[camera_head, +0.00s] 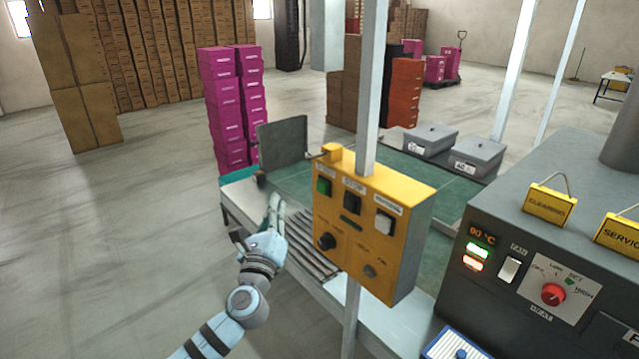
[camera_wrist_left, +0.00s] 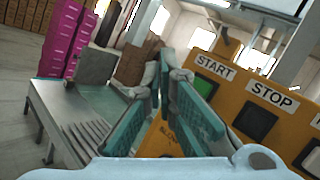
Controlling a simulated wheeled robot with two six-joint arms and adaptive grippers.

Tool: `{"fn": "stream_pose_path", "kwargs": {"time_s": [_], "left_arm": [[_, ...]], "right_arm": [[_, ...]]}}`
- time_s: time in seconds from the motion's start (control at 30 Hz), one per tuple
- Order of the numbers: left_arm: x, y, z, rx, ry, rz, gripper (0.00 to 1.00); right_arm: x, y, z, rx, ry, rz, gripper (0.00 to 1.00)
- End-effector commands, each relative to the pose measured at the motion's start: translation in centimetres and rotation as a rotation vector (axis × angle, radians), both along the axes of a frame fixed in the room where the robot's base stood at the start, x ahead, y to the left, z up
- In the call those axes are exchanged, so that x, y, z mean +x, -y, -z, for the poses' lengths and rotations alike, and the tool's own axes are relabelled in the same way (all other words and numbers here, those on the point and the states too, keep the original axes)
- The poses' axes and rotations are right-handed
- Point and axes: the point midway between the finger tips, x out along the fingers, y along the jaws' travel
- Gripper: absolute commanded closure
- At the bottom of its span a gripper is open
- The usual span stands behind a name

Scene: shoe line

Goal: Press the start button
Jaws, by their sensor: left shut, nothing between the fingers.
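The yellow control box (camera_head: 345,268) is fixed to a grey post. Its green start button (camera_head: 323,186) is at the upper left of the face, with a black stop button (camera_head: 352,202) to its right. In the left wrist view the green start button (camera_wrist_left: 205,86) sits below the START label, partly covered by a finger. My left gripper (camera_head: 275,205) is shut and empty, left of the control box and apart from the start button. Its fingers (camera_wrist_left: 165,76) also show in the left wrist view. My right gripper is out of view.
A white button (camera_head: 384,222) and two knobs share the box face. A conveyor with rollers (camera_head: 312,250) lies behind the box. A dark machine (camera_head: 500,290) with a red knob stands at the right. Open floor (camera_head: 120,230) lies at the left.

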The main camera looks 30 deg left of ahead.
Motion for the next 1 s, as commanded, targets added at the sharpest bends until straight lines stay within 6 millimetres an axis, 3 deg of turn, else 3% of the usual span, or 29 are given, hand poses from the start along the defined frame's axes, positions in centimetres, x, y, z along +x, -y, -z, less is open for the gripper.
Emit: {"fn": "stream_pose_path", "kwargs": {"time_s": [0.47, 1.0], "left_arm": [[0.3, 0.2, -0.3, 0.010, 0.006, -0.003, 1.00], [7.0, 2.2, -0.2, 0.008, 0.006, -0.003, 1.00]], "right_arm": [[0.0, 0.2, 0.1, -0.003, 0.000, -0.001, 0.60], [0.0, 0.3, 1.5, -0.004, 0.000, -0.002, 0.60]]}}
